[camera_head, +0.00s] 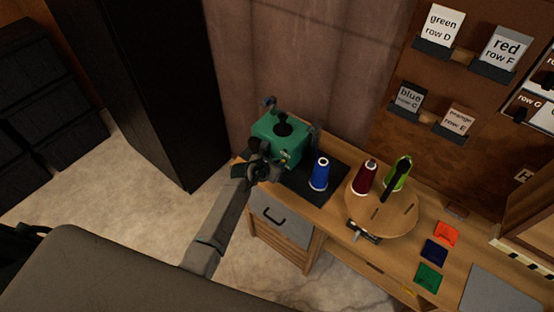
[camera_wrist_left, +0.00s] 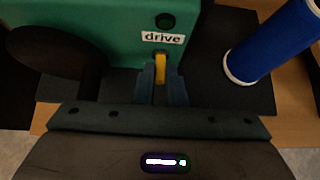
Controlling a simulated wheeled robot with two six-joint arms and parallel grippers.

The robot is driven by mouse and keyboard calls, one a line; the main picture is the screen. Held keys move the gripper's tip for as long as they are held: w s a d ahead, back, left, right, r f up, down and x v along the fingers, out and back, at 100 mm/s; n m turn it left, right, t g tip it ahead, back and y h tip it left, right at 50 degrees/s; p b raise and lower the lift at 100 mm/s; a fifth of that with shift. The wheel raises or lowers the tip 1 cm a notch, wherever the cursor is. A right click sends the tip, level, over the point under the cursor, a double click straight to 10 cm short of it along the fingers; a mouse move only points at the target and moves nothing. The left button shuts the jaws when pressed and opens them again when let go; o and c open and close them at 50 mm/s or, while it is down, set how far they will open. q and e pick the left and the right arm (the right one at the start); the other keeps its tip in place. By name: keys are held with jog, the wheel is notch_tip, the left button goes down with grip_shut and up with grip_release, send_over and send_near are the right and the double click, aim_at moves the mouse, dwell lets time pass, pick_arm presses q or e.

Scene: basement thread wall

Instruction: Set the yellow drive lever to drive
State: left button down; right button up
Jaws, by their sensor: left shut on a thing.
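A green machine (camera_head: 272,131) with a black knob on top stands at the left end of the wooden bench. In the left wrist view its green front (camera_wrist_left: 115,50) carries a white "drive" label (camera_wrist_left: 163,39) below a dark round button. The yellow drive lever (camera_wrist_left: 160,68) is just under the label. My left gripper (camera_wrist_left: 161,88) is shut on the lever, one finger on each side. In the head view the left gripper (camera_head: 264,170) is at the machine's front, and the lever is hidden there. My right gripper is not in view.
A blue thread spool (camera_head: 319,174) stands close right of the machine on a dark mat. A round wooden stand (camera_head: 385,215) holds a dark red spool (camera_head: 365,177) and a lime spool (camera_head: 398,172). Coloured squares lie further right. A black cabinet (camera_head: 155,85) stands left.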

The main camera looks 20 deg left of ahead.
pick_arm(q)
jog(key=shift+w+r+g, duration=0.15)
jog(key=shift+r+g, duration=0.2)
jog(key=shift+g, duration=0.25)
jog(key=shift+w+d+r+g+y+p, duration=0.1)
jog(key=shift+g+y+p, duration=0.25)
jog(key=shift+g, duration=0.25)
jog(key=c, duration=1.5)
grip_release()
jog(key=shift+w, duration=0.1)
jog(key=b+v, duration=0.2)
jog(key=v, duration=0.9)
jog(key=shift+w, duration=0.1)
